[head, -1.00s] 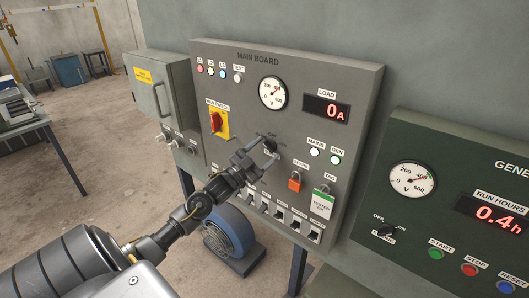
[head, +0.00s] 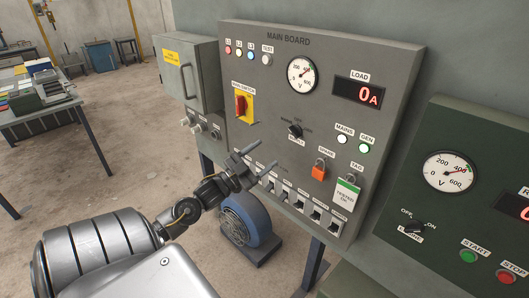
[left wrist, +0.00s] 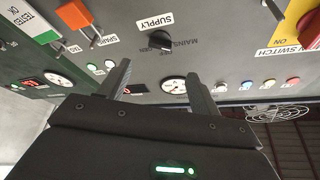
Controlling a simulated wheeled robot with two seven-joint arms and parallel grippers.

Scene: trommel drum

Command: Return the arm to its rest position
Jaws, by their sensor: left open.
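My left gripper (head: 243,159) is open and empty in the head view, in front of the lower part of the main board (head: 225,112). It is below and left of the black selector knob (head: 295,131), apart from it. In the left wrist view the two fingers of my left gripper (left wrist: 160,85) stand apart with nothing between them, and the supply selector knob (left wrist: 160,41) shows beyond them. The knob's lower label is partly hard to read in the head view. My right gripper is in neither view.
The red main switch (head: 240,105), an orange padlock (head: 318,171) and a hanging tag (head: 346,194) are on the board. A row of breakers (head: 300,203) runs along its bottom. A blue fan-like unit (head: 249,222) stands below. The generator panel (head: 450,220) is at the right.

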